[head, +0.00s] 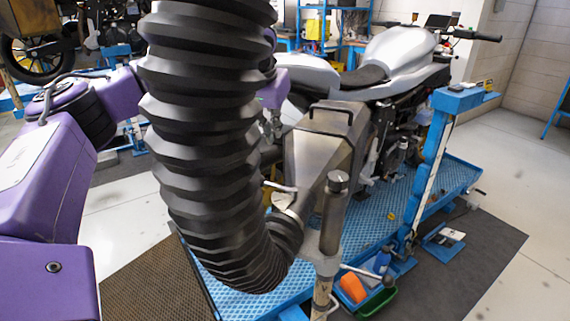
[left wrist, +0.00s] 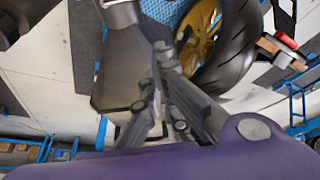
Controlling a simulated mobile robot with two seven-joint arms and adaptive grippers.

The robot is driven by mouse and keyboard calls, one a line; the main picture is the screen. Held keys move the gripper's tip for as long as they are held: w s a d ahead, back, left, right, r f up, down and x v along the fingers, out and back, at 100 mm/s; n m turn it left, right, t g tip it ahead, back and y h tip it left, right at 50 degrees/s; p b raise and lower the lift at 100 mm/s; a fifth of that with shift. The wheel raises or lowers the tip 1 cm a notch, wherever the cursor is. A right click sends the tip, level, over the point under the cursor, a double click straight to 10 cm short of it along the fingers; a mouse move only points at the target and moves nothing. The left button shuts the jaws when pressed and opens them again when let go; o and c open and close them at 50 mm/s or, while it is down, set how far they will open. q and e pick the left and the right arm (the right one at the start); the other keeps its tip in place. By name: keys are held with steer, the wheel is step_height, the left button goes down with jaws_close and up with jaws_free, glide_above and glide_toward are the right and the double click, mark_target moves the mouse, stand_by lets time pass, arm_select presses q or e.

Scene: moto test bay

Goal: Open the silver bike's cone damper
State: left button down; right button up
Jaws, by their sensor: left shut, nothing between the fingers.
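The silver bike (head: 400,50) stands on a blue lift platform. Behind its tail is a grey metal exhaust cone (head: 318,150) with a black handle on top. A small pale lever (head: 280,187), which looks like the damper handle, sticks out at the cone's narrow lower end, above the hose joint. My left gripper (head: 273,128) is partly hidden behind the black hose, left of the cone and above the lever. In the left wrist view, its fingers (left wrist: 162,50) are shut and empty, beside the grey cone (left wrist: 122,65). The lever cannot be made out there. My right gripper is not in view.
A thick black ribbed hose (head: 205,120) hangs in front and curves to the cone's lower end. A metal post (head: 332,215) stands right of it. The lift platform (head: 440,165) has a blue upright (head: 432,150). The rear wheel (left wrist: 232,45) is near the fingers.

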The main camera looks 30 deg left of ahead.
arm_select(q)
steer(key=shift+s+m, duration=0.15)
steer(key=shift+m, duration=0.15)
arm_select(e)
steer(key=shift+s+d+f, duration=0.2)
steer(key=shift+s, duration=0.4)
arm_select(q)
steer(key=shift+f, duration=0.1)
step_height(320, 180, down, 11)
steer(key=shift+s+r+p, duration=0.15)
steer(key=shift+r+p, duration=0.05)
steer(key=shift+p, duration=0.25)
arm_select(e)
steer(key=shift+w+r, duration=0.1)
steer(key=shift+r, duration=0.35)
arm_select(q)
steer(key=shift+d, duration=0.15)
